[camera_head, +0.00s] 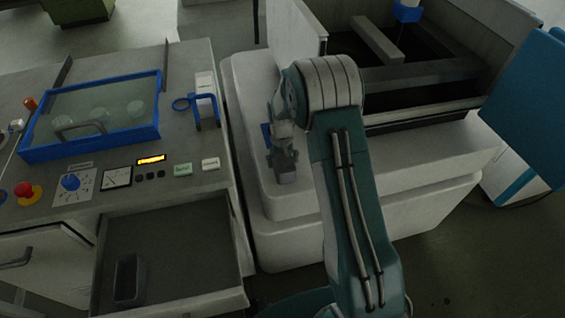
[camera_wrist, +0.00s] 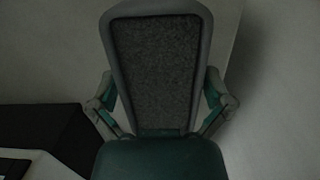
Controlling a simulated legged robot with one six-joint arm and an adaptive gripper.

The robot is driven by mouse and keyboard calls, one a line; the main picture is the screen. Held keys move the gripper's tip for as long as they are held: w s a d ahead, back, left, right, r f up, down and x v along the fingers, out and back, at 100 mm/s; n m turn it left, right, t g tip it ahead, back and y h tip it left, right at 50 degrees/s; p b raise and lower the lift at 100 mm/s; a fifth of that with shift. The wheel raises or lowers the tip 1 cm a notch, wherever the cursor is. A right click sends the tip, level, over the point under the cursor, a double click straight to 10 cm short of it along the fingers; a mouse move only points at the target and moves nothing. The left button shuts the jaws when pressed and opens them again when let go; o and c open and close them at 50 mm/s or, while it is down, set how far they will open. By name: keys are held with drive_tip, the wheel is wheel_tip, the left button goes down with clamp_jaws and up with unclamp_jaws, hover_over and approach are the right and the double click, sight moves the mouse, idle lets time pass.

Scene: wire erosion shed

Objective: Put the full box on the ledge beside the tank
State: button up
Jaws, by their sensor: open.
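A grey-rimmed box (camera_wrist: 101,27) filled with dark grey granular material lies between the fingers of my gripper (camera_wrist: 160,88) in the wrist view. The fingers are spread, one on each side of the box; whether they touch it I cannot tell. In the head view my gripper (camera_head: 284,160) points down over the pale ledge (camera_head: 292,206), left of the tank (camera_head: 425,115). A small grey block, likely the box (camera_head: 287,178), shows at its tip, on or just above the ledge. My forearm hides part of the ledge and tank.
A control bench with a blue-framed window (camera_head: 90,152), buttons and a blue hook (camera_head: 207,110) stands left. A dark small box (camera_head: 128,278) sits in its recessed tray (camera_head: 185,235). A blue panel (camera_head: 530,115) stands right of the tank. A narrow gap separates bench and ledge.

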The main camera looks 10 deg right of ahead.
wheel_tip(320, 180, up, 12)
drive_tip(key=w, duration=0.1)
wheel_tip(320, 180, up, 9)
drive_tip(key=t, duration=0.2)
hover_over(282, 166)
drive_tip(key=s, duration=0.5)
drive_tip(key=s+r+t, duration=0.1)
drive_tip(key=s+r, duration=0.7)
drive_tip(key=s+r+t, duration=0.3)
drive_tip(key=s+t, duration=0.1)
drive_tip(key=s, duration=1.3)
drive_tip(key=shift+s, duration=0.35)
drive_tip(key=shift+r, duration=0.1)
